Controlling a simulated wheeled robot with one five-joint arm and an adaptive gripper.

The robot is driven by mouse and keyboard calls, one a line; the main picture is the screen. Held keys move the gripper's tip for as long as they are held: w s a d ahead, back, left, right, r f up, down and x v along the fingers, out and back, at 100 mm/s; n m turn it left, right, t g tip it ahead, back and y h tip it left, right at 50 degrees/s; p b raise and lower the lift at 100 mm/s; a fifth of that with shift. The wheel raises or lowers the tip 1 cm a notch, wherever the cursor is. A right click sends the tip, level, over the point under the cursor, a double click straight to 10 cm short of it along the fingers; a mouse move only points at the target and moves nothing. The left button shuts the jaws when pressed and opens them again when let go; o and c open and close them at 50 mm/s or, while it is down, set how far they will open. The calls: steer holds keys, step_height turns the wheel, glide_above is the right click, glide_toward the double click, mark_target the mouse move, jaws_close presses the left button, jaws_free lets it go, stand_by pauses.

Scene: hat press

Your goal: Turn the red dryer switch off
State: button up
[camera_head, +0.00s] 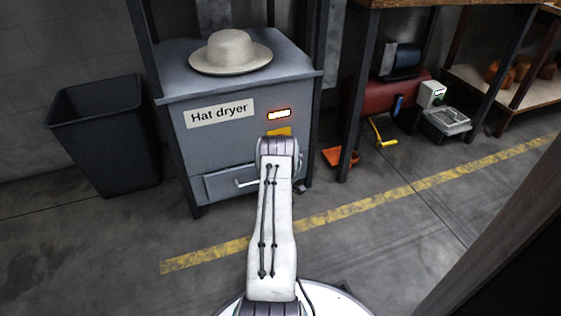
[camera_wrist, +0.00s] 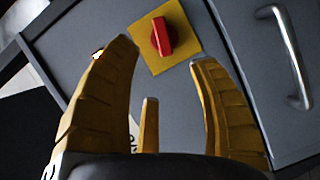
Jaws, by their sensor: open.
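The grey hat dryer (camera_head: 240,95) stands ahead of me in the head view. Its red switch (camera_wrist: 162,36) sits on a yellow square plate (camera_wrist: 182,22) in the wrist view, with the red handle tilted slightly from the picture's vertical. My gripper (camera_wrist: 165,48) is open and empty, its yellow fingers on either side of the switch in the picture; I cannot tell how far they are from the panel. In the head view my arm hides the switch, and only part of the yellow plate (camera_head: 281,131) shows. A lit orange indicator (camera_head: 279,114) glows above the plate.
A pale hat (camera_head: 230,53) lies on the dryer's top. A drawer handle (camera_wrist: 288,55) is right of the switch in the wrist view. A black bin (camera_head: 105,135) stands left, and a red machine (camera_head: 390,97) sits under a bench at right. The floor in front is clear.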

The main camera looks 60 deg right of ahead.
steer(key=shift+s+a, duration=0.2)
steer(key=shift+a, duration=0.1)
steer(key=shift+w+x, duration=0.15)
steer(key=shift+x, duration=2.75)
steer(key=shift+w+x, duration=0.1)
steer(key=shift+x, duration=2.8)
